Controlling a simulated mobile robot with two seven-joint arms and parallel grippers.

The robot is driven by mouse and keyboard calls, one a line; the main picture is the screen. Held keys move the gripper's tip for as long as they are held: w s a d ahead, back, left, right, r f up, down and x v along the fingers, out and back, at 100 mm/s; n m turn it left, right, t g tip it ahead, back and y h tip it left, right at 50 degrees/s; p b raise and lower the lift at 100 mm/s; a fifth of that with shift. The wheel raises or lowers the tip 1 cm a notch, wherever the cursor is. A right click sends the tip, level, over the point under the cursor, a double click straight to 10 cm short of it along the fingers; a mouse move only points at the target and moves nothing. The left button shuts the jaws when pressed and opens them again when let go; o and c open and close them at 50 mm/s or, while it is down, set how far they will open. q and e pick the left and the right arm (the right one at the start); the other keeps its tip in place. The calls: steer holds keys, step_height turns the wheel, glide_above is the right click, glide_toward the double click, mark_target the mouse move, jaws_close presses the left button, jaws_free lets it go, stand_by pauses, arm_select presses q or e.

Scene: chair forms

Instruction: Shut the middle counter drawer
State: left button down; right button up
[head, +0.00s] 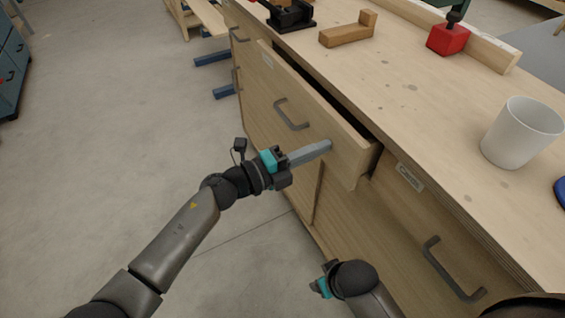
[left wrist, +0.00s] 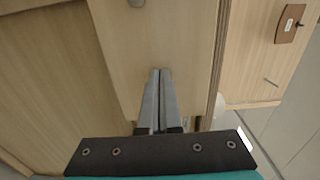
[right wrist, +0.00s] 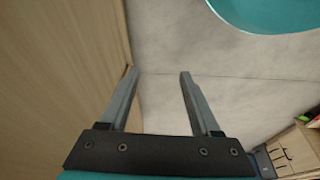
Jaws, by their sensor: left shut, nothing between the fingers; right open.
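The middle counter drawer (head: 325,132) is pulled part way out of the counter, with a dark gap behind its front. Its grey bar handle (head: 291,114) is on the front panel. My left gripper (head: 328,146) is shut and empty, with its fingertips at the right part of the drawer front. In the left wrist view the shut fingers (left wrist: 158,75) lie over the pale drawer front (left wrist: 165,45); I cannot tell whether they touch it. My right gripper, low beside the counter, is open and empty in the right wrist view (right wrist: 158,75).
On the countertop (head: 430,120) are a white cup (head: 522,132), a red block with a black knob (head: 448,36), a wooden piece (head: 348,30) and a black tool (head: 290,14). A closed drawer with a handle (head: 452,270) is to the right. The floor (head: 110,110) at left is clear.

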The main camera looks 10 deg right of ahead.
arm_select(q)
steer(key=b+x, duration=0.1)
steer(key=x, duration=0.4)
steer(key=shift+d+r, duration=0.1)
steer(key=shift+d, duration=0.1)
arm_select(e)
steer(key=r, duration=0.2)
steer(key=shift+w+a+r, duration=0.2)
steer(key=shift+w+r, duration=0.15)
